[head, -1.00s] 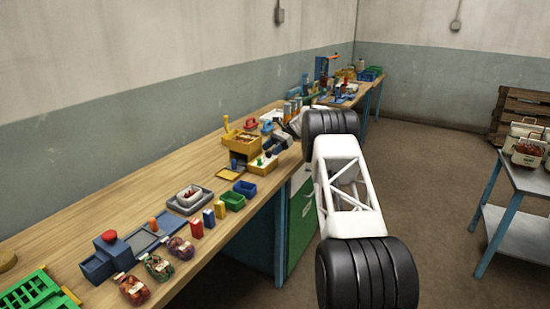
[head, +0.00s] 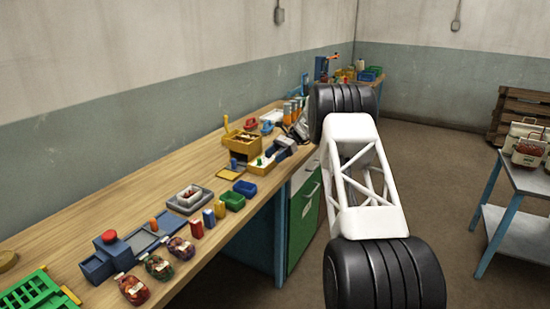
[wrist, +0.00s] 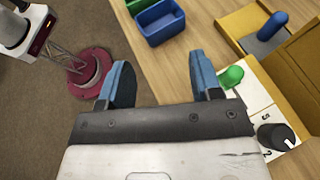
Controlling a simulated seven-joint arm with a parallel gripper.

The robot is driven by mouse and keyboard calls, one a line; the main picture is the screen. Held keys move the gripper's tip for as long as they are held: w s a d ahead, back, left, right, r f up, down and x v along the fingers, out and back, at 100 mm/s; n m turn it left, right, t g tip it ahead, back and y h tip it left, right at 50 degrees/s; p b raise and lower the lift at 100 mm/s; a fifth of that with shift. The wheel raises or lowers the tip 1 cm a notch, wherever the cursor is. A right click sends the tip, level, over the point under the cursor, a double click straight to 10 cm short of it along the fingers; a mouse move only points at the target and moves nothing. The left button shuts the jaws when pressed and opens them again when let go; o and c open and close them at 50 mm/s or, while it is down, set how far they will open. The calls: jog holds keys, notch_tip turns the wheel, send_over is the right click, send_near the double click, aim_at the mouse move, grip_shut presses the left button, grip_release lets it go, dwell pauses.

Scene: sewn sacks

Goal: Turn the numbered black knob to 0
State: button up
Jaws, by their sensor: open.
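The black knob (wrist: 272,137) sits on a white panel (wrist: 258,108) at the lower right of the wrist view. A white mark shows on its edge, and a printed 2 shows beside it. I cannot tell its setting. My gripper (wrist: 160,82) is open and empty, its blue fingers apart. The knob is to the right of the right finger, outside the jaws. A green knob (wrist: 231,77) on the same panel stands close beside that finger.
A yellow box (wrist: 250,30) with a blue handle adjoins the panel. A blue bin (wrist: 160,22) stands on the bench beyond the fingers. The bench's front edge runs under my gripper, with floor to its left in the wrist view. More bins and small boxes line the bench (head: 130,200).

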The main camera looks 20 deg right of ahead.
jog(key=shift+s+a+r, duration=0.1)
jog(key=shift+s, duration=0.75)
jog(key=shift+a, duration=0.1)
jog(key=w+r+n+t+h, duration=0.2)
jog(key=w+n+t+h, duration=0.2)
jog(key=w+t+h, duration=0.4)
jog(key=w+a+h, duration=0.1)
jog(key=w+h, duration=0.4)
jog(key=h, duration=0.2)
jog(key=shift+r+n+t+h, duration=0.3)
jog(key=shift+n, duration=0.1)
jog(key=shift+w+d+f, duration=0.1)
jog(key=shift+x, duration=3.85)
